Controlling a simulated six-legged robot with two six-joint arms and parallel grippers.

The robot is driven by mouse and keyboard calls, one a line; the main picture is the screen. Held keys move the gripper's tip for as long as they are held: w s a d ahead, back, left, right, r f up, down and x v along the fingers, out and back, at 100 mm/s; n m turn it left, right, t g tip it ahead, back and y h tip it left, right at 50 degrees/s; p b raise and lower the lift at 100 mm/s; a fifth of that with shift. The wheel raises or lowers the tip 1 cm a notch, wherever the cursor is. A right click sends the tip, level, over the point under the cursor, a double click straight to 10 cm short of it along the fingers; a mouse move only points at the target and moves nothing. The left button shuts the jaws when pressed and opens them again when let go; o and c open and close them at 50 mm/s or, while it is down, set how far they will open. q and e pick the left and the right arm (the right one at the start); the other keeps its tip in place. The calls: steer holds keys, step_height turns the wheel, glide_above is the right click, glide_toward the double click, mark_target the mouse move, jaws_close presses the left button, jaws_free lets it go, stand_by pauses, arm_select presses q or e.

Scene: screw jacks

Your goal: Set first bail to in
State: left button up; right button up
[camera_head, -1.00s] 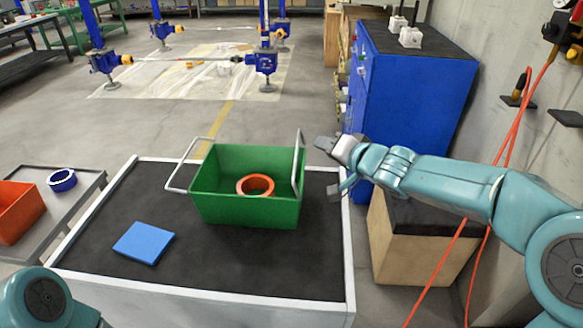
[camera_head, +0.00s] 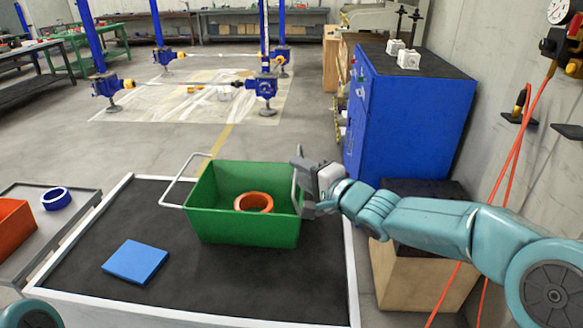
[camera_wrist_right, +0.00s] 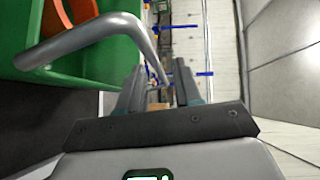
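A green crate (camera_head: 240,225) stands on the cart's dark top, with an orange ring (camera_head: 253,202) inside. One grey bail (camera_head: 178,185) leans outward on the crate's left side. The other bail (camera_head: 294,190) is at the right side, partly hidden by my right gripper (camera_head: 305,182). In the right wrist view this bail (camera_wrist_right: 85,32) crosses the upper left and bends down toward the gap between the fingers (camera_wrist_right: 157,88). The fingers are apart; I cannot tell whether they touch the bail. My left gripper is out of view.
A blue plate (camera_head: 136,262) lies on the cart top (camera_head: 200,285), left of the crate. A side tray with a blue ring (camera_head: 55,198) and an orange bin (camera_head: 14,225) is at left. A blue cabinet (camera_head: 415,120) and a wooden box (camera_head: 415,285) stand at right.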

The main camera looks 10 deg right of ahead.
steer(key=shift+x, duration=1.85)
steer(key=shift+c, duration=0.3)
jaws_close()
